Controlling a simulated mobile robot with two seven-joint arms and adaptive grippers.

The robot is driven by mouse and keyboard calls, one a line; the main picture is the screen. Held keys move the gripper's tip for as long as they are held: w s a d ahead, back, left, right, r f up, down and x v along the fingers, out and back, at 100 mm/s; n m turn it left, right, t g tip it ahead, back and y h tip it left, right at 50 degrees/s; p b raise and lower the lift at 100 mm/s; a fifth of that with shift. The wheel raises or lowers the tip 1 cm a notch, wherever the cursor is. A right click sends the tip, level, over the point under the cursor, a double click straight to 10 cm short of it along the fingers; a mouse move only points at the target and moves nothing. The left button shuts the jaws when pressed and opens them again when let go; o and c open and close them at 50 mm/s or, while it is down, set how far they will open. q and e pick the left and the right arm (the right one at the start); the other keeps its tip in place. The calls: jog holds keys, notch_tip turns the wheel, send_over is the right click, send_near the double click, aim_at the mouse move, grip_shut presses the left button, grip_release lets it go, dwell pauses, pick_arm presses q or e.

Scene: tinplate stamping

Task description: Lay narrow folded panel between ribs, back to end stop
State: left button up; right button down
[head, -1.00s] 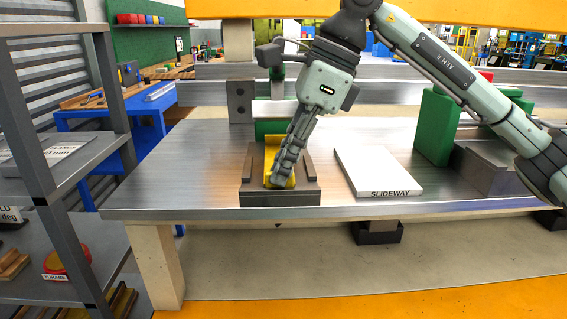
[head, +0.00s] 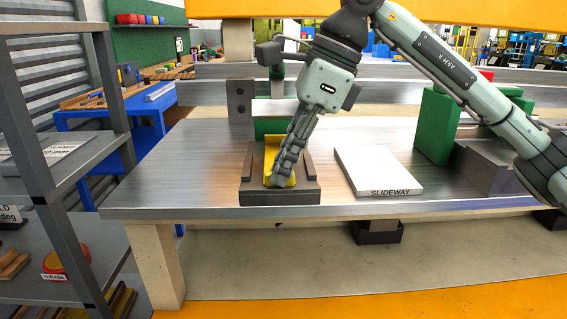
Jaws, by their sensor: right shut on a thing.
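The narrow folded panel (head: 271,161) is yellow and lies in the dark fixture between its two raised ribs. The left rib (head: 250,162) and right rib (head: 305,164) stand on the dark base (head: 280,198). A green block (head: 268,129), which may be the end stop, stands behind the panel's far end; I cannot tell whether they touch. My right gripper (head: 281,180) reaches down over the panel and is shut on it near its front end. The fingers hide part of the panel and the right side of the slot. My left gripper is not in view.
A white plate marked SLIDEWAY (head: 378,172) lies on the metal table (head: 180,180) right of the fixture. A green block (head: 437,126) and a grey block (head: 487,168) stand further right. A grey shelf rack (head: 112,100) is at the left. The table left of the fixture is clear.

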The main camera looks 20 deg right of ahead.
jog(key=c, duration=1.5)
grip_release()
jog(key=shift+c, duration=0.2)
jog(key=v, duration=1.2)
jog(key=shift+s, duration=0.15)
